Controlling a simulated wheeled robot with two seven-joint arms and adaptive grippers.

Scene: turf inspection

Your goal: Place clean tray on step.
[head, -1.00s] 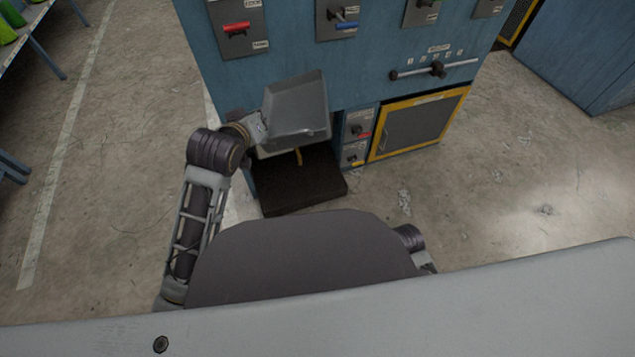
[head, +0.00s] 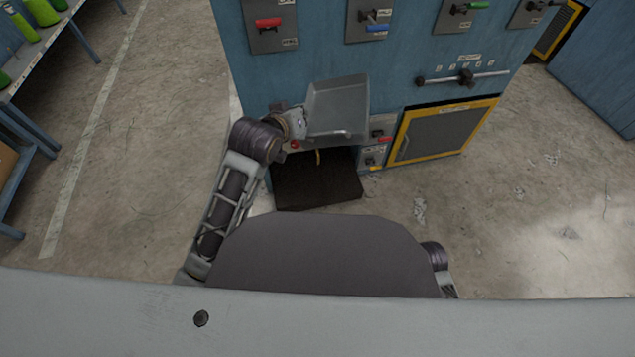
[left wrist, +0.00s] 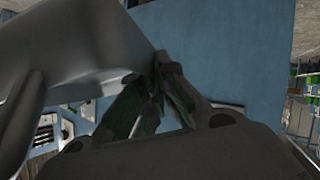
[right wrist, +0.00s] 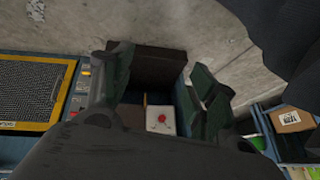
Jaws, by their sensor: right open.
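A grey metal tray (head: 337,107) is held up in front of the blue machine, above the dark brown step (head: 318,188). It looks empty and tilted in the head view. My left gripper (head: 297,122) is at the tray's left side. In the left wrist view the fingers of my left gripper (left wrist: 157,95) close on the edge of the tray (left wrist: 85,55). The tray is apart from the step. The step also shows in the right wrist view (right wrist: 158,67), between the spread fingers of my right gripper (right wrist: 162,88), which is open and empty. My right gripper is hidden in the head view.
The blue machine (head: 300,70) has red, blue and green handles and a yellow-framed mesh door (head: 440,133) right of the step. A rack with green bottles (head: 40,15) stands at the far left. Concrete floor (head: 130,150) is clear on both sides.

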